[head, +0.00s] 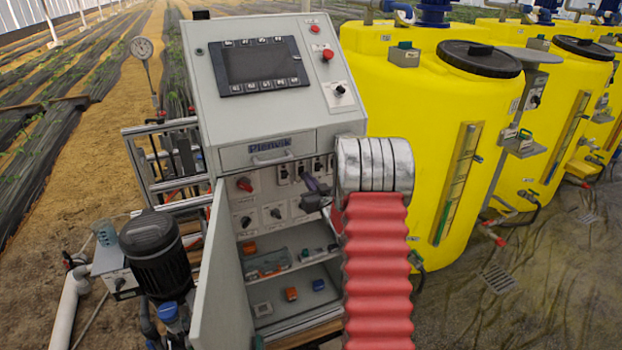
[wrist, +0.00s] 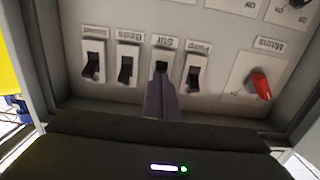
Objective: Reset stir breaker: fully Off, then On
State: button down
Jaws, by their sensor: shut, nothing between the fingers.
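The stir breaker (wrist: 163,56) is a small black switch in a white plate, in the row of breakers in the wrist view. Its label above reads upside down. My gripper (wrist: 162,86) is shut and empty, its purple-grey fingertips right at the lower part of this switch. The fingers hide part of the lever, so I cannot tell its position or whether they touch it. In the head view my gripper (head: 312,186) is in front of the breaker row in the open grey cabinet (head: 227,160).
Neighbouring breakers (wrist: 126,65) (wrist: 194,72) stand close on both sides. A red rotary mains switch (wrist: 261,84) is at the right in the wrist view. The cabinet door (head: 212,270) hangs open at left. A shelf with small parts (head: 268,262) lies below. Yellow tanks (head: 430,130) stand right.

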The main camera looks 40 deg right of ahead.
jog(key=shift+r, duration=0.15)
jog(key=v, duration=1.1)
jog(key=shift+s+r, duration=0.3)
jog(key=shift+r, duration=0.1)
dwell(0.3)
